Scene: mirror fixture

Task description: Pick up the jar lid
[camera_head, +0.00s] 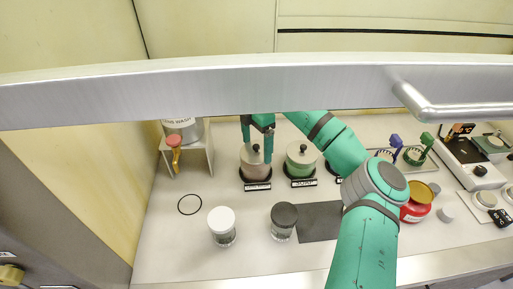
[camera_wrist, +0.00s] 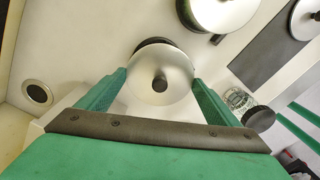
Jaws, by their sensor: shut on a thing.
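A round silver lid with a black knob (camera_wrist: 160,62) is between the two green fingers of my gripper (camera_wrist: 160,80) in the wrist view. The fingers are shut on opposite sides of its rim. In the head view my gripper (camera_head: 257,146) reaches down at the pink canister (camera_head: 256,172), whose lid has a dark knob. I cannot tell whether the held lid still rests on the canister. A green canister (camera_head: 300,168) with a similar knobbed lid stands to its right. Its silver lid also shows at the top of the wrist view (camera_wrist: 228,12).
A white-lidded jar (camera_head: 222,228) and a dark-lidded jar (camera_head: 283,220) stand nearer the front. A black ring (camera_head: 189,204) and a dark mat (camera_head: 318,224) lie on the counter. A white stand (camera_head: 196,160) is at left. A red container (camera_head: 416,205) is right of my arm.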

